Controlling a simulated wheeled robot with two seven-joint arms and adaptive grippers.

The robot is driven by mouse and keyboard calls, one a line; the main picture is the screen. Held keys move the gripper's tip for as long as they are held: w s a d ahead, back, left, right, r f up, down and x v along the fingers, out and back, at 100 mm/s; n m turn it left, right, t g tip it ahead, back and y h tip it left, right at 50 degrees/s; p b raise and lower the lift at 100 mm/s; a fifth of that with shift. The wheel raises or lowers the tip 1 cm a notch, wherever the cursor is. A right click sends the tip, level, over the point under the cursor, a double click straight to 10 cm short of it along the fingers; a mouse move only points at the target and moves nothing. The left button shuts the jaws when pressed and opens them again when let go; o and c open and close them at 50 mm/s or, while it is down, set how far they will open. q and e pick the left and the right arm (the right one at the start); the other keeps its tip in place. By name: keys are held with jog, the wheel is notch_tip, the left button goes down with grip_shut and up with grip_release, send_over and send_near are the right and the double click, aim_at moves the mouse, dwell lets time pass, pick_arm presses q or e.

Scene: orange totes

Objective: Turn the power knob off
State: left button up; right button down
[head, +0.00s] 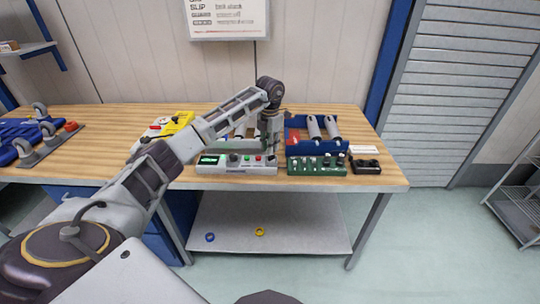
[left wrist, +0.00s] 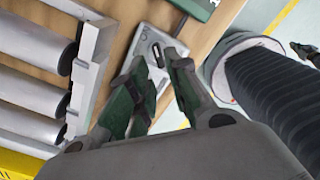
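A white control box (head: 237,170) with a small green display, a dark knob and coloured buttons sits at the front of the wooden workbench in the head view. My left gripper (head: 268,147) points down over its right part. In the left wrist view the pale box face (left wrist: 142,42) lies beyond my left gripper (left wrist: 161,62). Its two green-grey fingers lean toward each other with a gap between the tips. A dark knob-like part (left wrist: 157,54) shows near that gap; I cannot tell whether the fingers touch it. My right gripper is not in view.
A green box with several knobs (head: 318,169) stands right of the white box, with a small black device (head: 366,166) beyond. Behind are blue holders with grey rollers (head: 313,127). A yellow item (head: 172,124) lies left. The workbench (head: 100,172) has bare wood along its front.

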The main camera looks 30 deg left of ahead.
aim_at(271, 158)
pick_arm(q)
jog(key=shift+f, duration=2.25)
grip_shut()
